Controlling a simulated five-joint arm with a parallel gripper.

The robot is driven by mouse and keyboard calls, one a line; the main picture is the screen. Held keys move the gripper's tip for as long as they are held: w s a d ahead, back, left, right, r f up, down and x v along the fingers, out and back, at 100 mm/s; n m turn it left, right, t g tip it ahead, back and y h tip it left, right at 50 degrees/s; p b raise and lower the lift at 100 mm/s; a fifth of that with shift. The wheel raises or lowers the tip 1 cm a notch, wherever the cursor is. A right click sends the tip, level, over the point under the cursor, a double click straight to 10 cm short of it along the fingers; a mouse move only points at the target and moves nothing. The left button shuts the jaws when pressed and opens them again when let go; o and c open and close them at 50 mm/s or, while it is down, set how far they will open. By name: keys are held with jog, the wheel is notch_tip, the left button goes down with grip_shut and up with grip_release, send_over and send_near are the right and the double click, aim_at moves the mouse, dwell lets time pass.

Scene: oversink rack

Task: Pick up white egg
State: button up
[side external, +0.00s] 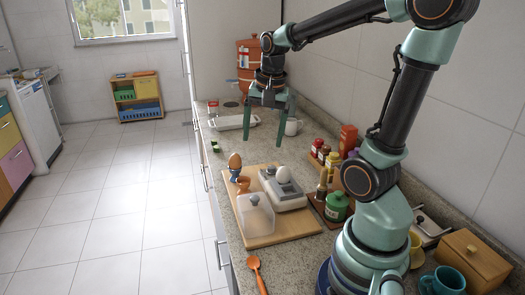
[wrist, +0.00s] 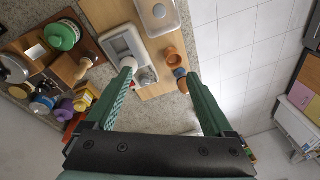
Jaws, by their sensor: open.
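The white egg (side external: 283,174) rests on a pale grey and white tray-like holder (side external: 289,198) on a wooden board. In the wrist view a white rounded shape, apparently the egg (wrist: 127,62), shows beside the left fingertip, partly hidden by it. My gripper (side external: 266,142) is open and empty, pointing down, above and beyond the egg in the side view. In the wrist view its two green fingers (wrist: 158,70) are spread wide, with the holder's end between them.
A brown egg (side external: 235,161) stands in a blue cup left of the holder, by an orange cup (side external: 243,184). A clear-lidded box (side external: 255,217) shares the wooden board (side external: 283,237). Bottles and a green jar (side external: 336,207) stand to the right. A white tray (side external: 233,122) lies farther back.

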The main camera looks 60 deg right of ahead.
aim_at(284, 167)
jog(key=s+d+f+m+g+y, duration=0.1)
jog(key=s+d+f+m+g, duration=0.15)
jog(key=d+m, duration=0.65)
jog(key=shift+t, duration=0.25)
jog(key=f, duration=0.7)
jog(key=shift+a, duration=0.2)
jog(key=shift+w+f, duration=0.2)
jog(key=shift+f, duration=2.65)
jog(key=shift+c, duration=0.4)
grip_shut()
